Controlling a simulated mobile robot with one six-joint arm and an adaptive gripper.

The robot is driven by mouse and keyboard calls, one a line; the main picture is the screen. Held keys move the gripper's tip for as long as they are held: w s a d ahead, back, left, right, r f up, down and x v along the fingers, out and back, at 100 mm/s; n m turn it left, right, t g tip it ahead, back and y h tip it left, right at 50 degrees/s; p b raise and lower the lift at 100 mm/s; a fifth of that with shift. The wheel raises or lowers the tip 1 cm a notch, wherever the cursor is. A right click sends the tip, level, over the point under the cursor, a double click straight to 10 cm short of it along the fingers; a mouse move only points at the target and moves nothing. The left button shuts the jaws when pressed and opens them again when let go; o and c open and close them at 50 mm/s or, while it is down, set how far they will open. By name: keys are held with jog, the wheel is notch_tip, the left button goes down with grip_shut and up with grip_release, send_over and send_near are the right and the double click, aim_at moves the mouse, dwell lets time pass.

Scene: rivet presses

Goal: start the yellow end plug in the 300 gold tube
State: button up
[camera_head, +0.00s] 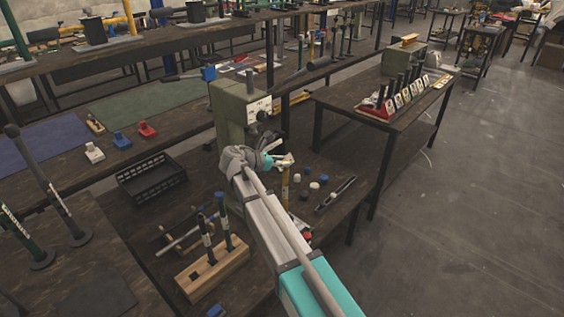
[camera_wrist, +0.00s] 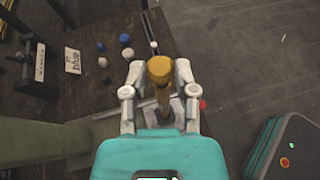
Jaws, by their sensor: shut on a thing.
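My gripper (camera_wrist: 160,72) is shut on the yellow end plug (camera_wrist: 160,67), which sits between the two grey fingers in the wrist view. A gold tube (camera_wrist: 163,97) shows directly below the plug, roughly in line with it. In the head view the gold tube (camera_head: 285,184) stands upright beneath my gripper (camera_head: 285,161), beside the green press. Whether the plug touches or has entered the tube's mouth cannot be told, as the plug and fingers cover the joint.
The green rivet press (camera_head: 232,110) stands close to the left of my gripper. Several blue and white caps (camera_head: 315,186) and a dark slotted bar (camera_head: 336,195) lie to the right. A wooden rack (camera_head: 212,268) holds dark tubes in front. A black crate (camera_head: 151,179) is at left.

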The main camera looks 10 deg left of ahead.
jog(key=shift+f+b, duration=0.45)
jog(key=shift+f, duration=0.1)
jog(key=o, duration=0.8)
jog(key=shift+d, duration=0.1)
jog(key=shift+r, duration=0.25)
notch_tip(320, 180, up, 8)
jog(key=p, duration=0.8)
jog(key=shift+f, duration=0.15)
dwell(0.6)
